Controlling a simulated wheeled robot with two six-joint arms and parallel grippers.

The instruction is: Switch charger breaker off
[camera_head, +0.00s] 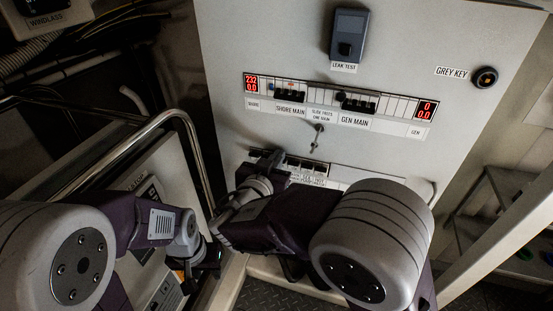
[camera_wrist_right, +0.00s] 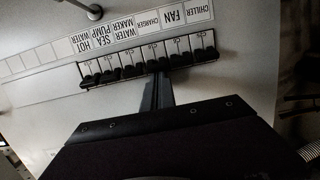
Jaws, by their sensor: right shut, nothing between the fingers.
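The lower breaker row (camera_head: 307,164) is on the white cabinet front, partly hidden by my right arm. In the right wrist view the row is upside down. The charger breaker (camera_wrist_right: 153,51) lies in line with its CHARGER label (camera_wrist_right: 147,22), between the fan and water maker breakers. My right gripper (camera_head: 268,160) is shut and empty. Its fingertips (camera_wrist_right: 161,76) are right at the charger breaker's lever end; whether they touch cannot be told. The black levers appear to lie alike; the charger's is partly covered. My left gripper (camera_head: 200,268) is low at the left; its jaws are unclear.
A leak test box (camera_head: 348,36) and a grey key socket (camera_head: 485,77) are higher. A metal rail (camera_head: 150,127) stands at the left.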

